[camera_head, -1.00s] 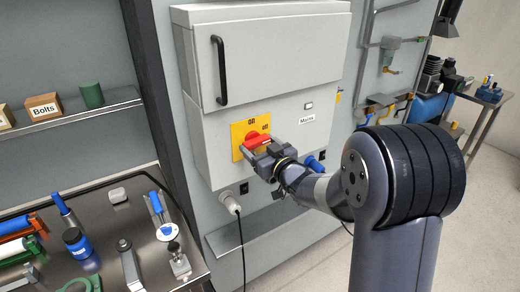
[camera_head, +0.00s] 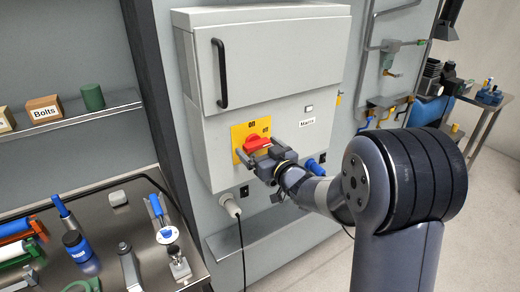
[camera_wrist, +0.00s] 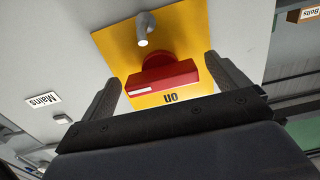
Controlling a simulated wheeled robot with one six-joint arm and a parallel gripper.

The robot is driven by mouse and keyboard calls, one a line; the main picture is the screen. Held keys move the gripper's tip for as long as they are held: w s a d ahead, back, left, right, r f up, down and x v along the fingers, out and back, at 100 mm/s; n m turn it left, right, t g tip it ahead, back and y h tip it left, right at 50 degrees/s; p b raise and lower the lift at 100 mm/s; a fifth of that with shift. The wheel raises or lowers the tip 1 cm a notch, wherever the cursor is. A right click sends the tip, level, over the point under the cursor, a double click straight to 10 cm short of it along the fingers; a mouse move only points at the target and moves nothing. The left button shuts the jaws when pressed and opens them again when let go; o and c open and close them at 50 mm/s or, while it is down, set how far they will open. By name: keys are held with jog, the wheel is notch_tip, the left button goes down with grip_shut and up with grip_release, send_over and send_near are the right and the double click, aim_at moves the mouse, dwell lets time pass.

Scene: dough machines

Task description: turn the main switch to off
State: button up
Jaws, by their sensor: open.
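The main switch is a red knob (camera_head: 257,144) on a yellow plate (camera_head: 237,135), on the front of a grey cabinet. The knob's bar lies roughly level, and its white mark is at the left end in the wrist view. That view shows the red knob (camera_wrist: 165,77) from close up, with an upside-down "ON" label below it. The other label is too small to read surely in the head view. My gripper (camera_head: 259,158) is open just in front of the knob. Its fingers (camera_wrist: 166,80) show on either side of the knob, with gaps, apparently not touching it.
The cabinet (camera_head: 290,65) has a black handle (camera_head: 220,73) above the switch and a "Mains" label (camera_head: 307,122) to the right. A cable plug (camera_head: 230,205) hangs below. A workbench with tools (camera_head: 110,240) stands at the lower left.

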jog(key=b+v, duration=0.2)
jog(key=v, duration=0.9)
jog(key=shift+w+a, duration=0.1)
jog(key=shift+w, duration=0.1)
jog(key=p+x, duration=0.2)
jog(key=x, duration=0.8)
jog(key=shift+w+a, duration=0.3)
jog(key=shift+s+d+n, duration=0.1)
jog(key=shift+n, duration=0.4)
